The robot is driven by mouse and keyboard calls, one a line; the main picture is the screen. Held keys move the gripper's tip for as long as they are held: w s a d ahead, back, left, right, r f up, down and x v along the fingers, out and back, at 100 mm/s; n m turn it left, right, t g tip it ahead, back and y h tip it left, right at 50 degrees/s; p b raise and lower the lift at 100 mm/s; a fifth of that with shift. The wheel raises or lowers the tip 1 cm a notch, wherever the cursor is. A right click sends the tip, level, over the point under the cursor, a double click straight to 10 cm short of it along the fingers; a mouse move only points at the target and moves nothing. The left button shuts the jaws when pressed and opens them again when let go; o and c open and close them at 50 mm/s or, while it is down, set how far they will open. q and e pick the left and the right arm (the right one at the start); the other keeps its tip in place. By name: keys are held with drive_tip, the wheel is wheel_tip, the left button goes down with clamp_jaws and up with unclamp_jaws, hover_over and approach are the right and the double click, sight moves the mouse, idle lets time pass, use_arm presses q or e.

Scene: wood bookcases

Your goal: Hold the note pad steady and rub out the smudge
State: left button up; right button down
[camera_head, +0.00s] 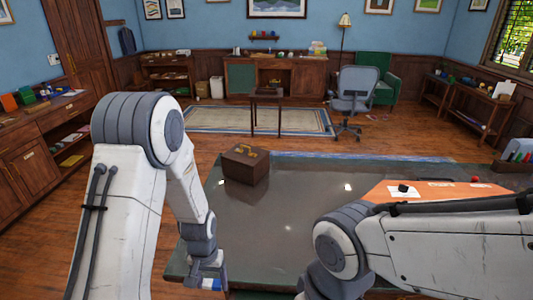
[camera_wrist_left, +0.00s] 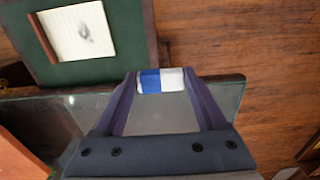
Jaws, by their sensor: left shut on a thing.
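My left gripper (camera_head: 211,283) is shut on a blue and white eraser (camera_wrist_left: 150,81), which sits between its fingertips in the left wrist view. In the head view the gripper hangs low at the table's near left edge. The note pad (camera_wrist_left: 64,41) is a pale page on a green surface at the upper left of the left wrist view. A grey smudge (camera_wrist_left: 84,32) marks it. The eraser is apart from the pad in that picture. The pad is not seen in the head view. My right arm shows in the head view, but its gripper is out of view.
A dark glossy table (camera_head: 290,215) carries a brown box (camera_head: 245,165) at its far left. An orange panel (camera_head: 385,190) with a dark small object lies at the right, near a tray of books (camera_head: 517,158). The table's middle is clear.

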use_arm(q)
drive_tip(key=shift+d, duration=0.1)
drive_tip(key=s+d+f+m+p, duration=0.2)
drive_tip(key=d+f+m, duration=0.25)
drive_tip(key=d, duration=0.45)
drive_tip(key=s+d+f+m+p, duration=0.25)
drive_tip(key=d+m, duration=0.25)
drive_tip(key=d, duration=0.4)
drive_tip(key=shift+n, duration=0.25)
wheel_tip(320, 180, down, 6)
drive_tip(key=b, duration=0.6)
drive_tip(key=shift+s+a+f+b, duration=0.1)
drive_tip(key=shift+f+b, duration=0.1)
drive_tip(key=shift+b, duration=0.1)
